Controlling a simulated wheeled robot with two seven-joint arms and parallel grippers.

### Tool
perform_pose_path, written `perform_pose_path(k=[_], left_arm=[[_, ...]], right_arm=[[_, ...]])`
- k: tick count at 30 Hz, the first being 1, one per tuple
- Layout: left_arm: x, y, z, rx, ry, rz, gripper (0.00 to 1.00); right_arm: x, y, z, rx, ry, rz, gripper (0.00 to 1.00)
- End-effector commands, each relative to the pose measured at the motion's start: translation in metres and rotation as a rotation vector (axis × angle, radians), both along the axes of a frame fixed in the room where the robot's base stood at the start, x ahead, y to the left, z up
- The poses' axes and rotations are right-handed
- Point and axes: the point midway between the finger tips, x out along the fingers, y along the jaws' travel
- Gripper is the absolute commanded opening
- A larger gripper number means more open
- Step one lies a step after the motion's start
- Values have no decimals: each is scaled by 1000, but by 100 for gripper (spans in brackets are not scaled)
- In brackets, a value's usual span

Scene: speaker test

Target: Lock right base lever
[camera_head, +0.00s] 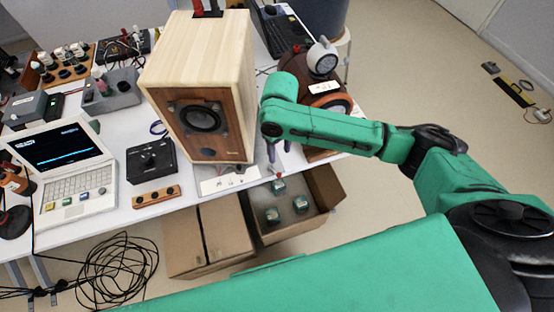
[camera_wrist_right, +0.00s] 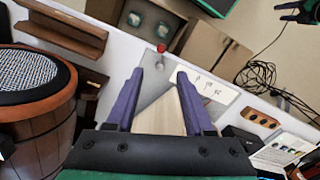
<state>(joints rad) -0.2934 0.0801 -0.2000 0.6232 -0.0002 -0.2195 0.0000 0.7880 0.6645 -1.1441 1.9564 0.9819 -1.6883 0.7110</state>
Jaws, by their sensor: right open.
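The wooden speaker (camera_head: 200,80) stands upright on the white table, on a grey base plate (camera_head: 222,180) with a white label. At the plate's right front, a small red knob (camera_head: 277,176) shows, apparently the right base lever's end. In the right wrist view the red knob (camera_wrist_right: 160,47) is just beyond my fingertips, over the table edge. My right gripper (camera_head: 279,150) points down beside the speaker's lower right. Its purple fingers (camera_wrist_right: 160,73) are apart, with nothing held between them. A green and black part, likely my left gripper (camera_wrist_right: 298,10), is cut off at that view's top corner.
A brown barrel-like object (camera_wrist_right: 38,100) is close to the right gripper. A laptop (camera_head: 75,170) and a black control box (camera_head: 151,160) are left of the speaker. Cables (camera_head: 115,270) lie on the floor.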

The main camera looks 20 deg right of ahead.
Motion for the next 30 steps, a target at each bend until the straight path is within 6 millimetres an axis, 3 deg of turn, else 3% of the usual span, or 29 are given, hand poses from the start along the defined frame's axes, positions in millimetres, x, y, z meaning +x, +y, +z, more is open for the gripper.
perform_pose_path(k=[6, 13, 17, 25, 26, 29, 30], left_arm=[[-22, 1, 2, 3, 36, 1, 53], [-8, 0, 3, 1, 14, 0, 53], [4, -1, 4, -1, -7, 0, 53], [-4, 0, 3, -1, 6, 0, 53], [-5, 0, 3, 0, 7, 0, 53], [-6, 0, 3, 0, 9, 0, 53], [-6, 0, 3, 0, 9, 0, 53]], right_arm=[[-1, 0, -55, -1, 3, 0, 52], [-1, 0, -112, 0, 0, 0, 52], [-1, 0, -128, 0, -1, 0, 52], [0, 0, -131, 2, -2, 1, 52], [0, 0, -131, 2, -2, 1, 45], [0, 0, -131, 2, -2, 1, 7], [0, 0, -131, 2, -2, 1, 0]])
